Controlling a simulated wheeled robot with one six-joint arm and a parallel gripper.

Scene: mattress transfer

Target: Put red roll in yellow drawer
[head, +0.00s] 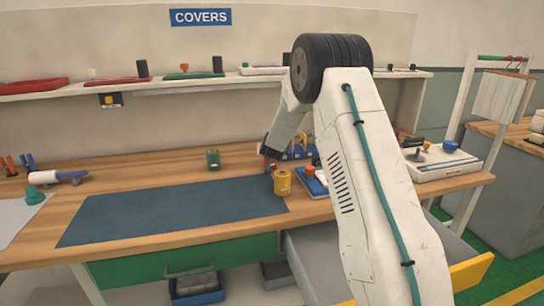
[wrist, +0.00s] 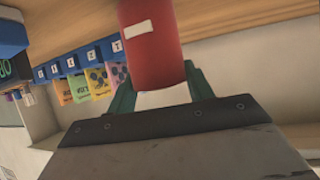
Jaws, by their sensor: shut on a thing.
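The red roll (wrist: 150,55), with a white label, sits between the green fingers of my gripper (wrist: 158,84) in the wrist view. My gripper is shut on it. In the head view my gripper (head: 271,155) is above the right part of the workbench, behind a yellow container, and the roll is mostly hidden there. The yellow drawer (head: 471,271) is pulled open below the bench at the lower right. Its yellow front shows at the right, and my arm covers much of its middle.
The yellow container (head: 281,184) stands at the edge of the dark mat (head: 170,210). A green container (head: 213,160) stands behind the mat. A green drawer (head: 140,268) is shut. A white device (head: 440,161) is at the bench's right end. A shelf (head: 150,86) runs along the back.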

